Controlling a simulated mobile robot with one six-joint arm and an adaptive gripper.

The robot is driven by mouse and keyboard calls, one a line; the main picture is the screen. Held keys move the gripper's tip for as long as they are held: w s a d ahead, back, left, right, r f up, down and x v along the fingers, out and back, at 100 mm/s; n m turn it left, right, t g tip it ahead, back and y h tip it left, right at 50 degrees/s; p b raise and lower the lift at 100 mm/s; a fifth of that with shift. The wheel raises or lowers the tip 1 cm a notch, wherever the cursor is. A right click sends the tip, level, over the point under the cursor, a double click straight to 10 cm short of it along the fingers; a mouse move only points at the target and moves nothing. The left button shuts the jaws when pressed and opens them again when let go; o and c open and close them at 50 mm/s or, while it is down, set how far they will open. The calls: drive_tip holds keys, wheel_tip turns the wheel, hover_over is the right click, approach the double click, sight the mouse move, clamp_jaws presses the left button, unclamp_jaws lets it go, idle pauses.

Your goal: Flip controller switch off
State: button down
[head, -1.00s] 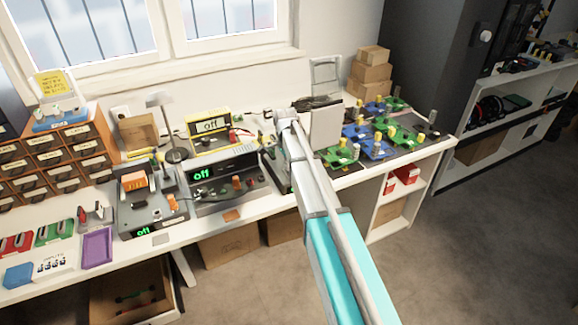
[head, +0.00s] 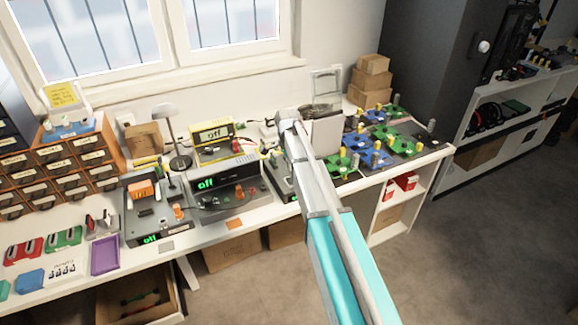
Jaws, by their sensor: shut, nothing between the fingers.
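I cannot tell which device is the controller. A dark grey device (head: 138,226) with an orange part on top stands at left on the bench, its small green display reading "off". A larger grey device (head: 226,197) beside it has an orange knob and a green "off" display. A yellow-framed device (head: 205,151) behind also reads "off". Another dark device (head: 276,177) to the right is partly covered by my arm. No switch position can be made out. My arm reaches over the bench from the lower right; its fingers are hidden beyond the grey wrist.
Orange drawers (head: 64,168) and a desk lamp (head: 177,135) stand at left. A pale upright panel (head: 327,136) is just right of my wrist. Several green and blue boards with yellow knobs (head: 367,152) fill the right side, with stacked cartons (head: 371,80) behind.

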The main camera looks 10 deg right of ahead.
wheel_tip(320, 180, up, 9)
drive_tip(key=s+p, duration=0.1)
drive_tip(key=p, duration=0.7)
drive_tip(key=shift+d, duration=0.1)
drive_tip(key=shift+s, duration=0.1)
idle(0.4)
drive_tip(key=s+a+n+t, duration=0.1)
drive_tip(key=s+n, duration=1.4)
drive_tip(key=s, duration=1)
drive_tip(key=shift+s+a, duration=0.15)
drive_tip(key=shift+a, duration=0.1)
drive_tip(key=shift+f, duration=0.1)
